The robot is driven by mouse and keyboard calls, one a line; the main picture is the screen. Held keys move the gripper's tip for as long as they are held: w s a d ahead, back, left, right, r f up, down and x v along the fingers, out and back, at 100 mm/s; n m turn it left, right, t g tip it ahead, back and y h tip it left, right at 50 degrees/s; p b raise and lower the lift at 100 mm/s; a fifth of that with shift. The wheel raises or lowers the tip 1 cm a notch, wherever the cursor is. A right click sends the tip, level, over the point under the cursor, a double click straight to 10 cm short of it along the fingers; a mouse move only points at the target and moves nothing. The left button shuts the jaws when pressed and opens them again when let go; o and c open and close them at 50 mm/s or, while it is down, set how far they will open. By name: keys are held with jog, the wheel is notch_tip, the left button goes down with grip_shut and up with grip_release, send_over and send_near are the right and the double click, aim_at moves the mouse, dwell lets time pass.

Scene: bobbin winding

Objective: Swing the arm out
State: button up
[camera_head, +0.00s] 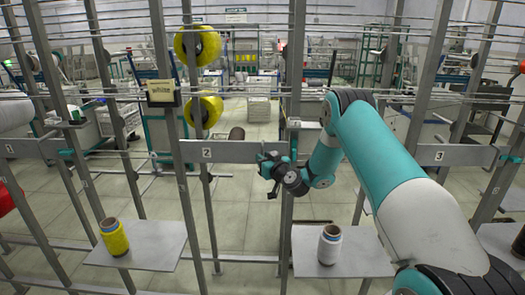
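My arm reaches in from the lower right, and its gripper (266,163) is in front of the right part of the grey crossbar marked 2 (232,152). The fingers are small and dark here; I cannot tell whether they are open or shut, or whether they touch the bar or a part on it.
A yellow spool (114,238) stands on the left shelf (155,243), a white spool (330,245) on the right shelf (364,252). Upright posts and thin rods cross the view. Crossbar 3 (450,155) is at right.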

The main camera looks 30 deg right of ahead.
jog(key=shift+w, duration=0.45)
jog(key=shift+c, duration=0.5)
grip_shut()
jog(key=shift+s, duration=0.15)
